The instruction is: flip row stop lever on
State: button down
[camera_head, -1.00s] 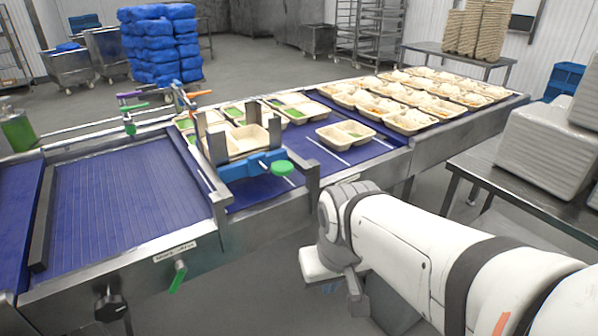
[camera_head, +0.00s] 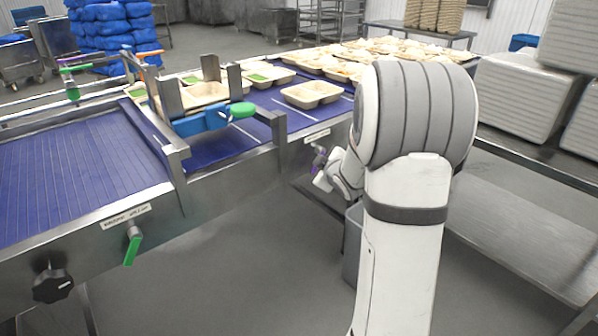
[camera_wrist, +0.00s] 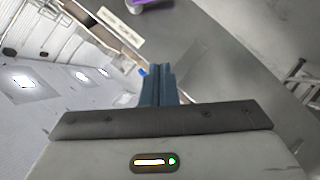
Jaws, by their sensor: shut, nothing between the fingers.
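A lever with a purple handle (camera_head: 318,160) sits on the conveyor's side below a small white label (camera_head: 317,136), whose writing I cannot read. Its purple part (camera_wrist: 138,3) is cut off at the top edge in the wrist view, near a label (camera_wrist: 120,27). A second lever with a green handle (camera_head: 131,250) hangs downward, slightly tilted, below another label (camera_head: 126,216) farther left. I cannot tell from the labels which one is the row stop lever. My gripper (camera_wrist: 160,69) is shut and empty, with its fingertips pointing toward the conveyor side. It is mostly hidden by my arm in the head view.
A black knob (camera_head: 52,285) is left of the green lever. The blue belt (camera_head: 80,180) carries several trays (camera_head: 311,94) behind a blue-and-steel gate (camera_head: 203,122) with a green handle. A steel table (camera_head: 530,165) with white containers stands right.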

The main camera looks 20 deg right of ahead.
notch_tip(320, 180, down, 7)
jog(key=w+d+n+t+y+b, duration=0.2)
jog(key=n+y, duration=0.1)
jog(key=shift+w+d+n+t+b, duration=0.25)
jog(key=shift+d+n+t+b, duration=0.05)
jog(key=shift+d+n+b, duration=0.1)
jog(key=shift+a, duration=0.1)
jog(key=w, duration=0.3)
jog(key=w+a+f, duration=0.1)
jog(key=w, duration=0.6)
jog(key=shift+a+f+b, duration=0.25)
jog(key=shift+f+b, duration=0.05)
jog(key=shift+b, duration=0.1)
jog(key=shift+w+d+f, duration=0.15)
jog(key=shift+d+f, duration=0.25)
jog(key=shift+d, duration=0.2)
jog(key=shift+w+d+f, duration=0.1)
jog(key=shift+d+f, duration=0.25)
jog(key=shift+d, duration=0.2)
jog(key=shift+w+d+f, duration=0.2)
jog(key=shift+d+f, duration=0.1)
jog(key=shift+d, duration=0.2)
